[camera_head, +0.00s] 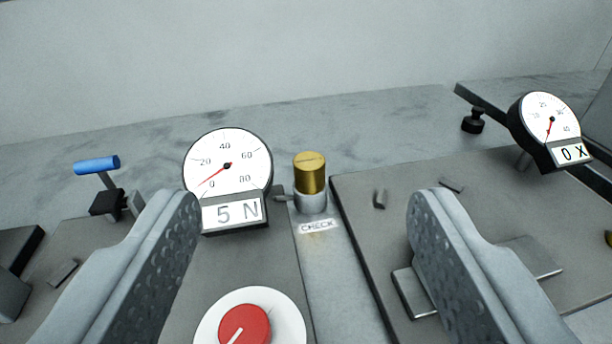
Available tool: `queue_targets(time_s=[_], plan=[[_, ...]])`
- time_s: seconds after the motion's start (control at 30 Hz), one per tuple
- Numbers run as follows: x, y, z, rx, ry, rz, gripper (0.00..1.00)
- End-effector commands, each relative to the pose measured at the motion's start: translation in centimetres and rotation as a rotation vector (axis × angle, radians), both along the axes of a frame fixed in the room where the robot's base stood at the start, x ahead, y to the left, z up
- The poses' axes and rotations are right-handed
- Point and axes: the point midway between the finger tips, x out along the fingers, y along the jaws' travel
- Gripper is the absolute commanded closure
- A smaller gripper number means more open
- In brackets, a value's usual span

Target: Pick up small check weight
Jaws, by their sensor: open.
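A small brass cylinder (310,174), which looks like the check weight, stands upright on a short silver base (311,203). A white label reading CHECK (318,226) lies in front of it. My gripper (306,200) is open, with one grey dimpled finger at the left and one at the right of the picture. The brass weight shows between the fingers, farther off, and neither finger touches it. Nothing is held.
A round dial gauge (227,165) reading 5 N stands close left of the weight. A red knob (243,327) is in front. A second gauge (550,119) and a black knob (473,122) are at right. A blue-handled lever (97,165) is at left.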

Motion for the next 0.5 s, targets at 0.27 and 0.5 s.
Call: queue_targets(time_s=[0.27, 0.5], plan=[[6.0, 0.0, 1.3, 0.135, 0.272, -0.035, 0.37], [10.6, 0.1, 1.8, 0.247, 0.511, -0.098, 0.37]])
